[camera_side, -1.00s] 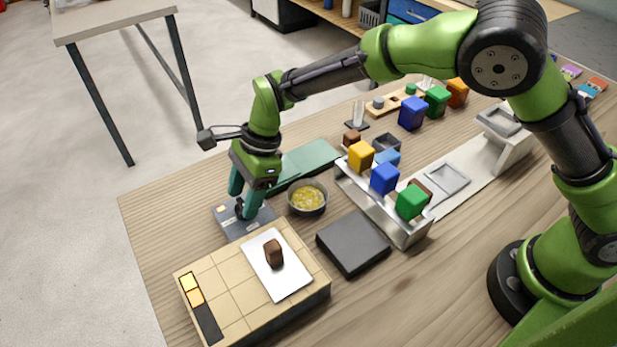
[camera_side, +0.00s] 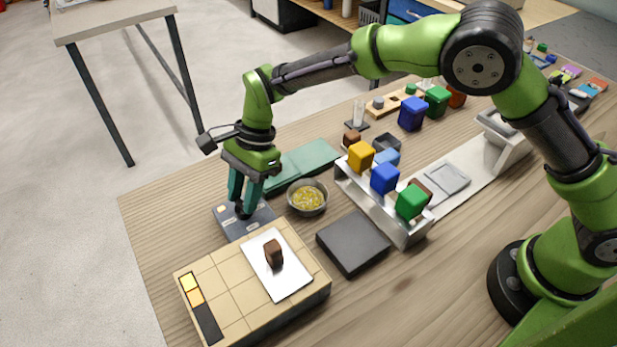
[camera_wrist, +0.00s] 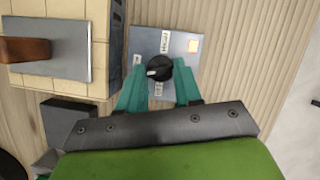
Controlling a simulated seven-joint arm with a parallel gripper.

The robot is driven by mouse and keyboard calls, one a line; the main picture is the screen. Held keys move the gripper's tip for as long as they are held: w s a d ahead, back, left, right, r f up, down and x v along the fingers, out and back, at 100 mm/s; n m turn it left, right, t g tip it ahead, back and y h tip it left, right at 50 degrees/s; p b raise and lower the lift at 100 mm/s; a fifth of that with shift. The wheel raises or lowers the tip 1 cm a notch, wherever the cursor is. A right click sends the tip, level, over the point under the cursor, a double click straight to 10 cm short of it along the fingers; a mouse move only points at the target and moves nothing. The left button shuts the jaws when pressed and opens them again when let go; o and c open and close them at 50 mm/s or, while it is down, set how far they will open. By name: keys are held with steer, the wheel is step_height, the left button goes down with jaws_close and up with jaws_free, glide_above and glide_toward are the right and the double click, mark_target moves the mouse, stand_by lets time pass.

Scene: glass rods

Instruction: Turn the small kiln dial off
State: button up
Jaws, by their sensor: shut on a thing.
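The small kiln dial (camera_wrist: 159,69) is a round black knob with a pale pointer mark, set on a grey control panel (camera_wrist: 145,43). In the wrist view the pointer is toward the knob's left side. My gripper (camera_wrist: 160,82) has its teal fingers on either side of the knob and is shut on it. In the side view my gripper (camera_side: 243,206) comes down from above onto the panel (camera_side: 262,215), and its fingers mostly hide the knob. Labels on the panel are too small to read.
The tan tiled kiln block (camera_side: 225,282) stands just in front of the panel, with a white plate (camera_side: 288,284) and a brown block (camera_side: 273,254) on it. A bowl of yellow bits (camera_side: 307,197), a dark slab (camera_side: 353,243) and a rack of coloured blocks (camera_side: 405,233) are to the right.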

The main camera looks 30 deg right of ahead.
steer(key=n, duration=0.2)
steer(key=n+g, duration=0.1)
steer(key=shift+w+n+h, duration=0.2)
steer(key=shift+n+h, duration=0.1)
steer(key=shift+n, duration=0.1)
steer(key=n+g+h, duration=0.1)
steer(key=n, duration=0.2)
steer(key=shift+w+a+n, duration=0.1)
steer(key=shift+a+n, duration=0.05)
steer(key=shift+n, duration=0.15)
steer(key=n+h, duration=0.1)
steer(key=n, duration=0.2)
steer(key=shift+a+n+g, duration=0.15)
steer(key=shift+n+g, duration=0.15)
steer(key=shift+g, duration=0.1)
steer(key=shift+a+n+h, duration=0.1)
steer(key=shift+n+h, duration=0.7)
steer(key=shift+n, duration=1.1)
steer(key=o, duration=1)
steer(key=shift+o, duration=0.2)
steer(key=shift+m, duration=0.3)
